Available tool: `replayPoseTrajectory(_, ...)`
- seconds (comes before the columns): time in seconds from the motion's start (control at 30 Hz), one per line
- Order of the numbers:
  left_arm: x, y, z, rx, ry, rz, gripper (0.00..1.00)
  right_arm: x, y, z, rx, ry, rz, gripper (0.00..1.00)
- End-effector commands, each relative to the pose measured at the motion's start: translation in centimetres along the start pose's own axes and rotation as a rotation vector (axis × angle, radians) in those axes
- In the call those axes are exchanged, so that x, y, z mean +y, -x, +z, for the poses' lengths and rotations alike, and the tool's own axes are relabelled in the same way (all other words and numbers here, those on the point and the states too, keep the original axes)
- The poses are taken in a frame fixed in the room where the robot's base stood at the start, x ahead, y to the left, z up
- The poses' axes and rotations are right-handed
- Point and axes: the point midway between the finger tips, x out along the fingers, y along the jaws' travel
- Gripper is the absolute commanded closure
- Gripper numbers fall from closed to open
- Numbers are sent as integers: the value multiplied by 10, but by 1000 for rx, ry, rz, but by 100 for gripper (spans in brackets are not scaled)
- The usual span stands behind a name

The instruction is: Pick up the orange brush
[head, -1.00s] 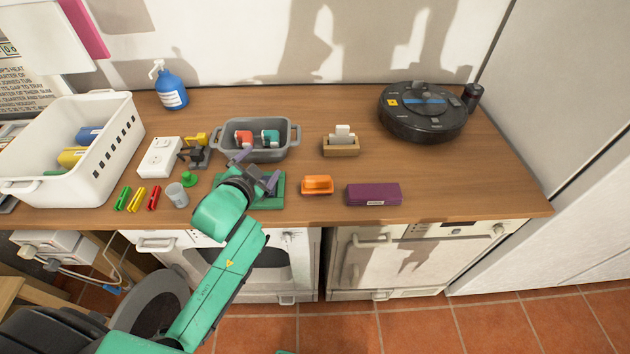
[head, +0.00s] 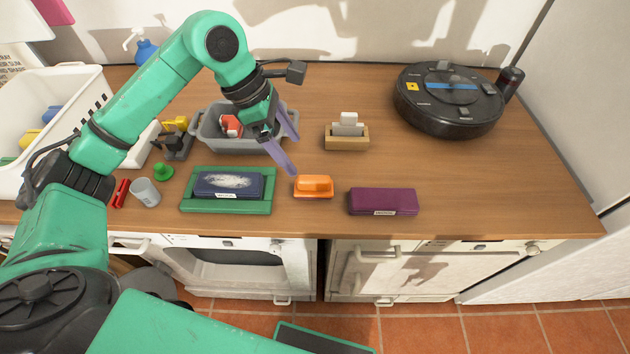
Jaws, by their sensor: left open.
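The orange brush (head: 313,187) lies on the wooden worktop, between a green tray and a purple box. My left gripper (head: 292,155) is open and empty. Its purple fingers point down, just behind and slightly left of the brush, with one fingertip close to the brush's left end. I cannot tell whether that fingertip touches it. My right gripper is not in view.
The green tray (head: 262,206) holds a dark blue box with a white smear (head: 228,186). The purple box (head: 383,201) lies right of the brush. A grey bin (head: 208,132), a wooden holder (head: 347,141) and a robot vacuum (head: 447,100) stand behind. The worktop's right front is clear.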

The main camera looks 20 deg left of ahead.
Motion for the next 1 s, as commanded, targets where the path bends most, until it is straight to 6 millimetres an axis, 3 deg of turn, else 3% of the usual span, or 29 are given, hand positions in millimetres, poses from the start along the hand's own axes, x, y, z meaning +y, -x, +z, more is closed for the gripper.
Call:
replayPoseTrajectory(0.2, -1, -51, 3, -3, 1, -5, 7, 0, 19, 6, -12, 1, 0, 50)
replayPoseTrajectory(0.37, -2, -71, 3, -5, 0, -6, 7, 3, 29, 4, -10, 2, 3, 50)
replayPoseTrajectory(0.53, -3, -104, 3, -7, 0, -6, 7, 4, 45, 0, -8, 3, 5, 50)
replayPoseTrajectory(0.63, -3, -115, 2, -6, 0, -3, 7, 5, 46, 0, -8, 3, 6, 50)
replayPoseTrajectory(0.8, -2, -117, 1, -7, -1, -1, 7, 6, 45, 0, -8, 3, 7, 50)
replayPoseTrajectory(0.87, -2, -116, 1, -7, -1, -1, 27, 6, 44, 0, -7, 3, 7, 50)
replayPoseTrajectory(1.0, -2, -116, 1, -6, -1, -1, 80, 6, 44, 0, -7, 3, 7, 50)
